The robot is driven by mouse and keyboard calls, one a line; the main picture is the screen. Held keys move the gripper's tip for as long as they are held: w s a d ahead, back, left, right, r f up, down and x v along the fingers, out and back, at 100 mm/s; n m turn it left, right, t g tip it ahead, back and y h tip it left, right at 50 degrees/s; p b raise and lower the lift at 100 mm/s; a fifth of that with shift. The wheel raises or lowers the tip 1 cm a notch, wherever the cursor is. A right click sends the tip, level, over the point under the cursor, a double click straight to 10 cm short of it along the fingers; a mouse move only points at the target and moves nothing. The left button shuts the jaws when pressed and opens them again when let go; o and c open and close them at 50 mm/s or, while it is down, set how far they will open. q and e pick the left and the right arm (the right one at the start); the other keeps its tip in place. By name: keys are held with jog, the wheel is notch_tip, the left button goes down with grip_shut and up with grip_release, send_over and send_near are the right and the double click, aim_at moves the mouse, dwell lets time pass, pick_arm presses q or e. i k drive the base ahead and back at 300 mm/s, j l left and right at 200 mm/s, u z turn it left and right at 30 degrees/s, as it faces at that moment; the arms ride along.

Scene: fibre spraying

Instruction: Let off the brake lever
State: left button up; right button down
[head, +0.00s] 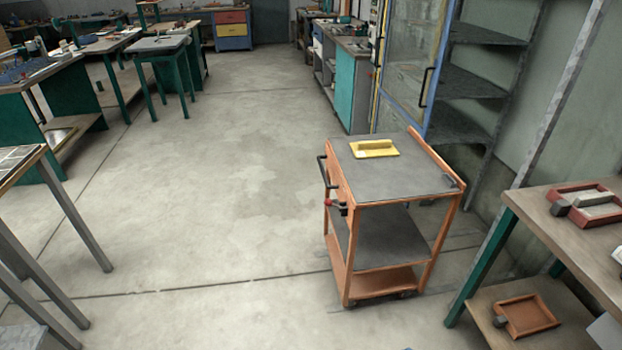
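An orange cart (347,245) with a grey top stands on the floor right of the middle. A small lever with a red knob (328,202) sticks out to the left from a dark mount at the cart's near left corner. It looks like the brake lever; its exact setting is too small to tell. A black push handle (322,172) is on the cart's left side, behind the lever. A yellow tray-like piece (374,149) lies on the cart's top. Neither of my grippers is in view.
A workbench (560,232) with red trays stands at the right, close to the cart. A glass-door cabinet (410,65) and dark shelves (472,83) are behind the cart. Tables line the left side. The floor (220,190) left of the cart is clear.

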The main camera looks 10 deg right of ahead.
aim_at(328, 202)
jog(key=i+l+u, duration=0.15)
jog(key=i, duration=0.3)
jog(key=i+l+u, duration=0.15)
jog(key=i, duration=0.3)
